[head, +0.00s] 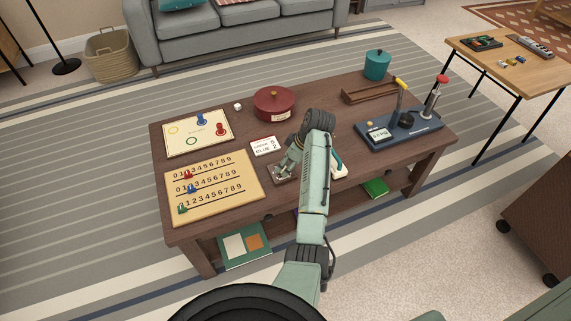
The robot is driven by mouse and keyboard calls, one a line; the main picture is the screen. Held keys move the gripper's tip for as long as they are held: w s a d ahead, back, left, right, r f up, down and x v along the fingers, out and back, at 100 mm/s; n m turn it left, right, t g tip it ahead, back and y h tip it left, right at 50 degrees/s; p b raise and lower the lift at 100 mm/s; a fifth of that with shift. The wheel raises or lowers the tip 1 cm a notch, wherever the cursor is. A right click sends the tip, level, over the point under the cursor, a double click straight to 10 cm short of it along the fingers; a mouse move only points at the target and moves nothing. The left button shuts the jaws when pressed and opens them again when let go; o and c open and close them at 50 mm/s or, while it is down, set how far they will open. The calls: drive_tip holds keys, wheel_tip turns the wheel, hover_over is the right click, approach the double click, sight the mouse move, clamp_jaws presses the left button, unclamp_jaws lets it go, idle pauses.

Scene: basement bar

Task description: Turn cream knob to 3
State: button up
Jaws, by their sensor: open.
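I cannot make out a cream knob for certain in the head view. My gripper (284,168) is open and points down over the front middle of the table. It is just above or at a small dark brown panel (284,179). The gripper covers most of this panel, so any knob on it and its marks are hidden. I cannot tell whether the fingers touch anything. A white card (268,146) with small print, including the word BLUE and a 2, lies to the left of the gripper.
The table (335,96) holds a number board (225,210), a game board (180,148), a red pot (274,103), a teal pot (377,65), a wooden rack (357,96) and a blue lever base (425,131). A white-and-teal item (339,167) is partly behind my arm.

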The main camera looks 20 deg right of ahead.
drive_tip(key=shift+x, duration=1.15)
drive_tip(key=shift+c, duration=0.6)
clamp_jaws()
drive_tip(key=shift+a+r+m+p, duration=0.15)
drive_tip(key=shift+m+p, duration=0.15)
drive_tip(key=shift+p, duration=0.15)
drive_tip(key=m+p, duration=0.1)
drive_tip(key=m+t+h+p, duration=0.1)
drive_tip(key=m+p, duration=0.1)
drive_tip(key=shift+s+a+r+m, duration=0.1)
drive_tip(key=shift+a+m, duration=0.05)
drive_tip(key=shift+m, duration=0.15)
drive_tip(key=m+p, duration=0.1)
drive_tip(key=m, duration=0.1)
drive_tip(key=m+h+p, duration=0.2)
drive_tip(key=m, duration=0.1)
drive_tip(key=shift+a+m, duration=0.25)
drive_tip(key=shift+m, duration=0.05)
drive_tip(key=shift+h+p, duration=0.3)
